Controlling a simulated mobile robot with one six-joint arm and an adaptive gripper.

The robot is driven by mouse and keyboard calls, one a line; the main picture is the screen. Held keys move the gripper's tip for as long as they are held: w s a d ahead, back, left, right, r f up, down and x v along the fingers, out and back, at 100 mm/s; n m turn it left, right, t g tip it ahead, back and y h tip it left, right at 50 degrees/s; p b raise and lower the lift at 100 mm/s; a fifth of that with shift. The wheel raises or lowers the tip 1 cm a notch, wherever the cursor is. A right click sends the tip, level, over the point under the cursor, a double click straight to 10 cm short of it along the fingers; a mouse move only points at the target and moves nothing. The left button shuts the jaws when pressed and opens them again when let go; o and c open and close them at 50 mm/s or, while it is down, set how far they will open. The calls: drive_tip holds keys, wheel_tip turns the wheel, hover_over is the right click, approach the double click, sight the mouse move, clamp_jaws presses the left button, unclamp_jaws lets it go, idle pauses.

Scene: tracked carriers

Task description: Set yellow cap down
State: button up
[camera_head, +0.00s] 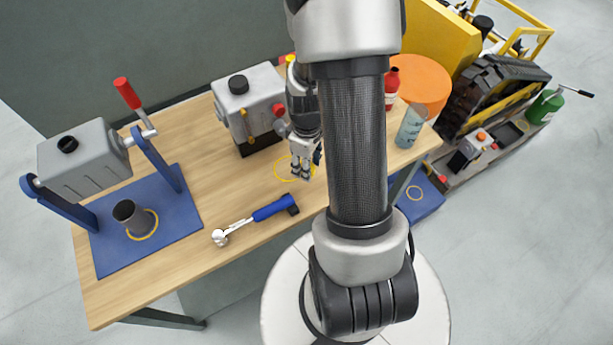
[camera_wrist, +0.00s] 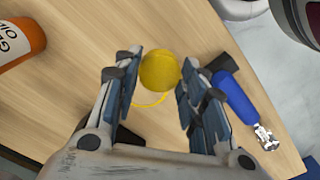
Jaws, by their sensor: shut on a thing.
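The yellow cap (camera_wrist: 159,71) is round and sits between the fingertips of my gripper (camera_wrist: 161,80) in the wrist view. My gripper is shut on it. In the head view my gripper (camera_head: 301,168) points down over a thin yellow ring (camera_head: 282,168) marked on the wooden table (camera_head: 215,185). The ring also shows just below the cap in the wrist view (camera_wrist: 150,101). The cap cannot be made out in the head view. I cannot tell whether it touches the table.
A blue-handled ratchet (camera_head: 262,216) lies near the table's front edge, close to my gripper. A grey box unit (camera_head: 250,101) stands behind it. A blue stand with a tilted grey box (camera_head: 85,162) is at left. A clear cup (camera_head: 409,128) and red bottle (camera_head: 391,82) stand right.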

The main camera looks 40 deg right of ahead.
drive_tip(key=shift+f+b, duration=0.85)
drive_tip(key=shift+f, duration=1.7)
drive_tip(key=shift+f, duration=0.2)
drive_tip(key=o, duration=1.1)
drive_tip(key=shift+c, duration=0.2)
drive_tip(key=shift+r, duration=0.15)
